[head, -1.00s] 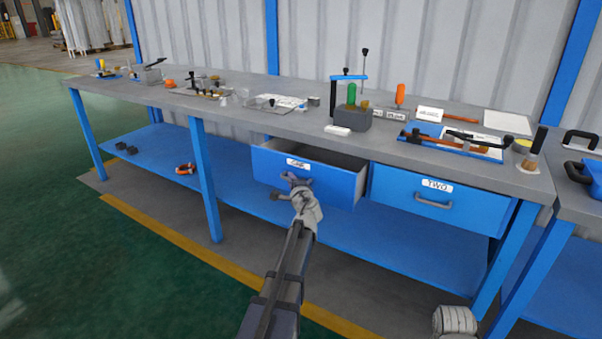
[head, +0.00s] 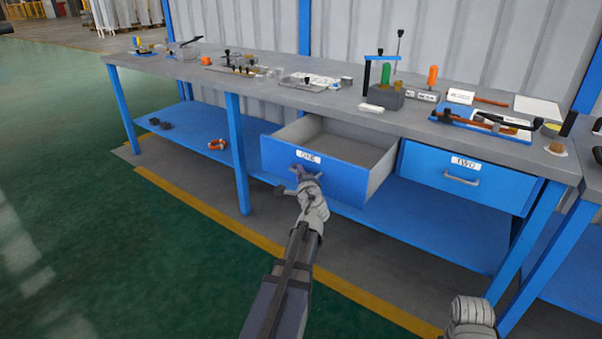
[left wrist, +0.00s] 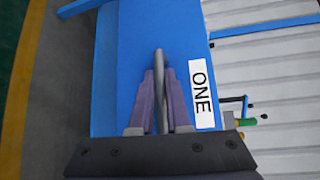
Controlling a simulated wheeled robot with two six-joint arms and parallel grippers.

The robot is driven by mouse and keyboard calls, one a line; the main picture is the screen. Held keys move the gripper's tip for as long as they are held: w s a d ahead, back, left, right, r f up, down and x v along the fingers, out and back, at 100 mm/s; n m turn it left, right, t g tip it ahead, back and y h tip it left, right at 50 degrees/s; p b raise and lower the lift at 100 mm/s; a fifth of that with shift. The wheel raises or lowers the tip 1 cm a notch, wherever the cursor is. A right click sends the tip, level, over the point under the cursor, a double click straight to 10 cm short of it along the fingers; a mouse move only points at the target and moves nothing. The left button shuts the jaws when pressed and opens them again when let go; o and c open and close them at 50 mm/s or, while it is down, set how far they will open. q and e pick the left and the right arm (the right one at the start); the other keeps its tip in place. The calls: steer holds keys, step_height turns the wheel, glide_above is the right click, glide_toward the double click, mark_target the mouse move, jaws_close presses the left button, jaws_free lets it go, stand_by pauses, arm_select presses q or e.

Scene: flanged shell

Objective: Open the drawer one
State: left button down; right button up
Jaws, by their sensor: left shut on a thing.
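Drawer one (head: 338,186) has a blue front with a white ONE label (head: 308,157). It stands well out from under the bench top, and its grey inside shows bare where I can see it. My left gripper (head: 302,175) is at the drawer's front, below the label. In the left wrist view, the fingers of the left gripper (left wrist: 160,85) are shut on the grey bar handle (left wrist: 159,60), one finger on each side, beside the ONE label (left wrist: 202,93). My right gripper's fingers do not show; only a pale part of my right arm is at the bottom right.
Drawer two (head: 466,178) is shut, right of drawer one. The grey bench top (head: 330,100) carries several tools and blocks. A blue lower shelf (head: 190,135) and blue legs (head: 238,155) stand below. The green floor (head: 90,220) in front is clear.

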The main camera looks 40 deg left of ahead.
arm_select(q)
steer(key=c, duration=0.9)
jaws_free()
steer(key=p+v, duration=0.1)
steer(key=v, duration=0.7)
steer(key=shift+a, duration=0.1)
